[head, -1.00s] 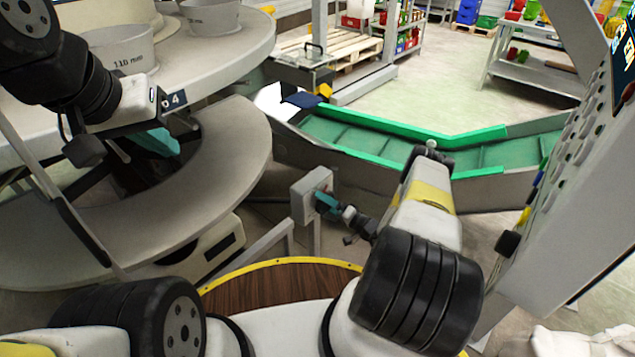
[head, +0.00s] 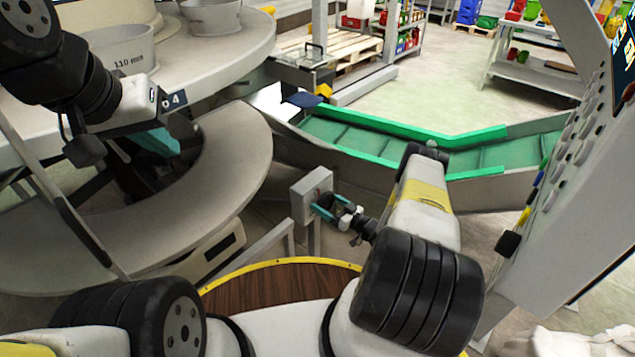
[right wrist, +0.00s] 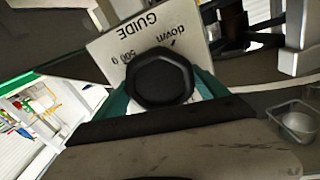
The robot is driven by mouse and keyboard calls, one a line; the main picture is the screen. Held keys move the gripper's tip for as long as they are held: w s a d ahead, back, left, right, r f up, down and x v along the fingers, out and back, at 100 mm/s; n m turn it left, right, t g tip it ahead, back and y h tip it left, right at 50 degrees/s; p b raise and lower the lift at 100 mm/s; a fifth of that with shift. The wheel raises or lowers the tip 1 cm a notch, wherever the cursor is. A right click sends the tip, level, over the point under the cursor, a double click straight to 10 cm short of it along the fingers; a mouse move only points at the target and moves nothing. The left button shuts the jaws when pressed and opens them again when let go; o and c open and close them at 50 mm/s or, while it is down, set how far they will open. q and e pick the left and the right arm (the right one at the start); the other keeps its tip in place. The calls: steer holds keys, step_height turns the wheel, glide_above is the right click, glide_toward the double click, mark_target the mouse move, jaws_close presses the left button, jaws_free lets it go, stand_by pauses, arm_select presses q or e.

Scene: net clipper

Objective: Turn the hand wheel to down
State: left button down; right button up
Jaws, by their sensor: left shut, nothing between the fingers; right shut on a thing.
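The hand wheel (right wrist: 160,80) is a black, rounded knob on a light grey box (head: 311,194) on a post. In the right wrist view the box's plate (right wrist: 115,48) reads "GUIDE", "down" and "500 g", upside down, with a small mark by "down". My right gripper (head: 325,208) is at the box face, its teal fingers shut on the hand wheel, one on either side. The wheel's pointer, if any, cannot be made out. My left gripper (head: 158,142) is shut and empty at the left, beside the round table, far from the wheel.
A large round grey table (head: 185,68) with metal sieves and a lower curved shelf (head: 235,165) fills the left. A green conveyor (head: 375,142) runs behind the box. A grey control panel (head: 560,190) stands at the right. Open floor lies beyond the conveyor.

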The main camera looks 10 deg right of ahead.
steer(key=n, duration=0.6)
steer(key=shift+s+f+n, duration=0.1)
steer(key=shift+s+n, duration=0.05)
steer(key=shift+n, duration=0.15)
steer(key=n, duration=1.2)
steer(key=shift+f+n, duration=0.1)
steer(key=shift+n, duration=0.2)
steer(key=n, duration=0.5)
steer(key=shift+f+n, duration=0.1)
steer(key=shift+n, duration=0.6)
steer(key=o, duration=1.3)
steer(key=shift+c, duration=0.2)
steer(key=v, duration=0.7)
steer(key=shift+s+d, duration=0.25)
steer(key=shift+s, duration=0.1)
